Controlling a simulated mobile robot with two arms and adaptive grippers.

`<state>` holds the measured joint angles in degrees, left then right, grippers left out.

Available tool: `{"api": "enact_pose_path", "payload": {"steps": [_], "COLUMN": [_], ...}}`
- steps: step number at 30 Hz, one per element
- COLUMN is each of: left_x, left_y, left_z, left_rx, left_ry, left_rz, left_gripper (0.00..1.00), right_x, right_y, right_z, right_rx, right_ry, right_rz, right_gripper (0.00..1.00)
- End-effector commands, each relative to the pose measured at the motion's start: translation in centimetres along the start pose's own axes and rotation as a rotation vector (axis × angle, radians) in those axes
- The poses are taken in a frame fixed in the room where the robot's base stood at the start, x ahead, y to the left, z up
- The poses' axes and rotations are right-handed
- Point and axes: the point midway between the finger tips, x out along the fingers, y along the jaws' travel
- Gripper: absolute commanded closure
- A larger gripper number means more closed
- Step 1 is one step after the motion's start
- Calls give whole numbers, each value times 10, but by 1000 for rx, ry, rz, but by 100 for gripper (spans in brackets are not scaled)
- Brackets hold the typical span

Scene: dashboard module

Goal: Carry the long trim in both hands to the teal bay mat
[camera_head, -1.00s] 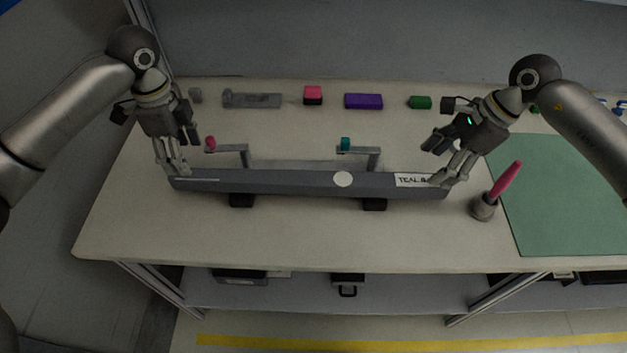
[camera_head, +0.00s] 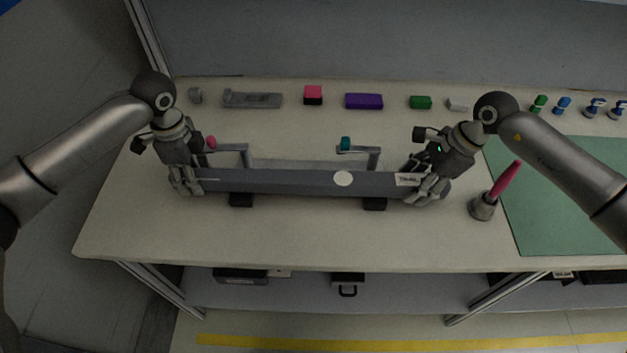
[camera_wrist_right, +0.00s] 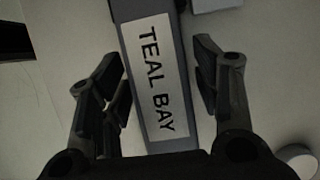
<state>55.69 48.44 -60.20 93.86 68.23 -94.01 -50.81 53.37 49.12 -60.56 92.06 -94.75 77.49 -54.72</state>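The long trim (camera_head: 270,182) is a grey bar with a white dot and a "TEAL BAY" label. It rests on two black supports (camera_head: 241,200) (camera_head: 374,204) on the bench. My left gripper (camera_head: 188,178) is at its left end, with fingers apart in front of and behind the bar. My right gripper (camera_head: 418,184) is around its right end, beside the label (camera_wrist_right: 158,78). In the right wrist view its open fingers stand on both sides of the trim, with gaps. The teal mat (camera_head: 560,195) lies bare at the right of the bench.
A grey holder with a pink-handled tool (camera_head: 483,207) stands between the trim and the mat. Two grey brackets, with pink (camera_head: 211,143) and teal (camera_head: 345,144) ends, stand behind the trim. Several blocks, including a purple one (camera_head: 364,101), line the back. The front bench strip is clear.

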Motion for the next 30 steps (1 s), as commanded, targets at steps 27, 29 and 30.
{"api": "enact_pose_path", "payload": {"steps": [27,29,30], "left_x": [-15,-21,-24], "left_y": [-1,-1,0], "left_z": [0,0,0], "left_rx": [-2,-2,-2], "left_ry": [1,1,1], "left_rz": [-2,-2,-2], "left_gripper": [100,100,100], "right_x": [-14,-19,-23], "right_y": [-1,-1,-1], "right_z": [6,8,9], "right_rx": [1,1,2], "right_ry": [-1,-1,-1], "right_rz": [-2,-2,-2], "right_gripper": [98,98,98]}}
